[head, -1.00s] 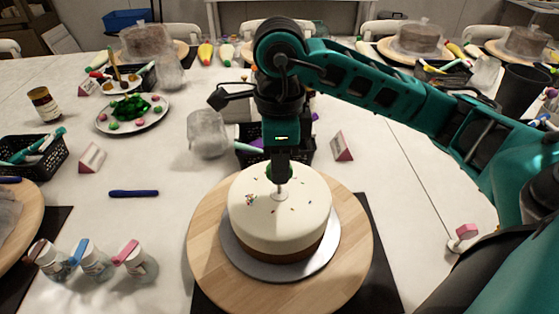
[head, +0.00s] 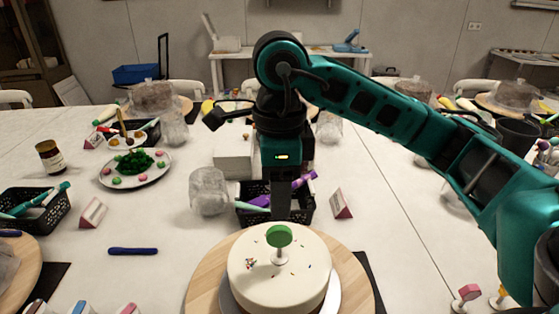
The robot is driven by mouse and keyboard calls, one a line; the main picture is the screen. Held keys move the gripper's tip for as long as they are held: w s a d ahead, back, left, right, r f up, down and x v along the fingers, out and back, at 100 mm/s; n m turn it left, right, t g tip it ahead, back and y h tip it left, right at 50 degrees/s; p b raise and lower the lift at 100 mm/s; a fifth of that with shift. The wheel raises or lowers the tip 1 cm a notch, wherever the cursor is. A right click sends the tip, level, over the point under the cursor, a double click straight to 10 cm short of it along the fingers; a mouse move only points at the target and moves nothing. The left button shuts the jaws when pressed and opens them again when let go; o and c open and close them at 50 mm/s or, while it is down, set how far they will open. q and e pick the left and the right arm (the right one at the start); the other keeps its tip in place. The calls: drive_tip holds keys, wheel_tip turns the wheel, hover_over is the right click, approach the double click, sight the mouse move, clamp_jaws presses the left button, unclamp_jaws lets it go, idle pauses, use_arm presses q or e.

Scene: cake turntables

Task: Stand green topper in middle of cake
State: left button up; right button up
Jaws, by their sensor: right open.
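The white cake (head: 270,283) with a few sprinkles stands on a grey board on the round wooden turntable (head: 205,278). The green topper (head: 279,236) stands upright on the cake's top, near its middle, with its green disc above a pale stem and small base. My right gripper (head: 281,212) is above and behind the topper, pointing down, open and apart from the topper as far as I can see. Its fingers look narrow from this side. My left gripper is not in view.
A black basket (head: 258,217) with purple and teal tubes stands just behind the cake. A clear jar (head: 208,192) and a small pink-and-white card (head: 341,205) flank it. A plate of green and pink pieces (head: 135,169) is at left.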

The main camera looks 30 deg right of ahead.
drive_tip(key=shift+r+p, duration=0.4)
drive_tip(key=shift+r, duration=1.7)
drive_tip(key=shift+s, duration=0.1)
